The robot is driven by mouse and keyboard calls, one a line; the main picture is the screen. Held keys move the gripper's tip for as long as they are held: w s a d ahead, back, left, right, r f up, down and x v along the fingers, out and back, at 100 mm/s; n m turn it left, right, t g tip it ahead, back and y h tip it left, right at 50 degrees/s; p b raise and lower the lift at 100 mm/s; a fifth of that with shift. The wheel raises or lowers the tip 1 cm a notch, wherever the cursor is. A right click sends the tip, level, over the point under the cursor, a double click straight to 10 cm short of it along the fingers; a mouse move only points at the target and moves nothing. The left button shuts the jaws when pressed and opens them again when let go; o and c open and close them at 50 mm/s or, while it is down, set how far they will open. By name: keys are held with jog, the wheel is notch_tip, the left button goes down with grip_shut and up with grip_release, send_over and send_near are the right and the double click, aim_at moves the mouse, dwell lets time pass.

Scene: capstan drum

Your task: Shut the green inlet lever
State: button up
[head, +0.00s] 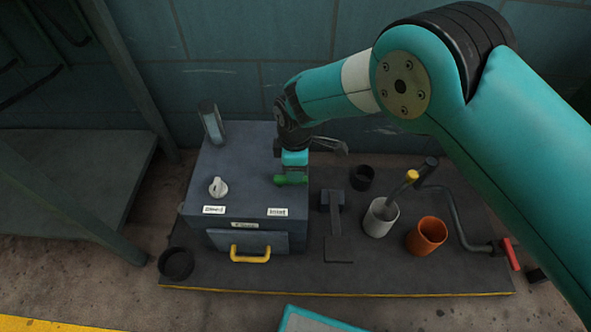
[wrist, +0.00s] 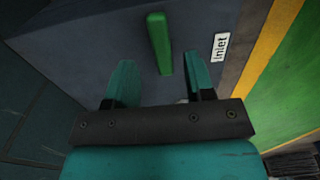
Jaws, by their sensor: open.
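The green inlet lever (head: 281,180) is on top of the dark grey box (head: 240,150), above the right-hand label (head: 278,212). In the wrist view the lever (wrist: 159,43) is a narrow green bar beside the white "Inlet" label (wrist: 220,47). My gripper (wrist: 163,70) is open. Its two teal fingers are apart, with the near end of the lever between their tips. In the head view my gripper (head: 294,168) is directly over the lever and hides part of it. I cannot tell whether a finger touches the lever.
A white knob (head: 218,187) and a grey upright holder (head: 210,122) are on the box's left side. A drawer with a yellow handle (head: 250,254) faces front. To the right are a grey cup (head: 380,218), an orange cup (head: 427,236) and a red-handled pipe (head: 465,235).

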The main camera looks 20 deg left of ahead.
notch_tip(320, 180, up, 13)
jog(key=p, duration=0.3)
jog(key=shift+p, duration=0.3)
jog(key=s+d+r+m+y, duration=0.15)
jog(key=d+r+m, duration=0.45)
jog(key=d+r, duration=0.95)
jog(key=s+d+r+m+y, duration=0.1)
jog(key=s+d+r+m, duration=0.3)
jog(key=s+d, duration=0.35)
jog(key=s+d+r+m+y, duration=0.2)
jog(key=s+d+r+m, duration=0.3)
jog(key=s, duration=0.4)
notch_tip(320, 180, up, 34)
jog(key=d+p, duration=0.1)
jog(key=p, duration=3.3)
jog(key=shift+s+d+f+n, duration=0.2)
jog(key=shift+s+f+n, duration=0.05)
jog(key=shift+s+n, duration=0.1)
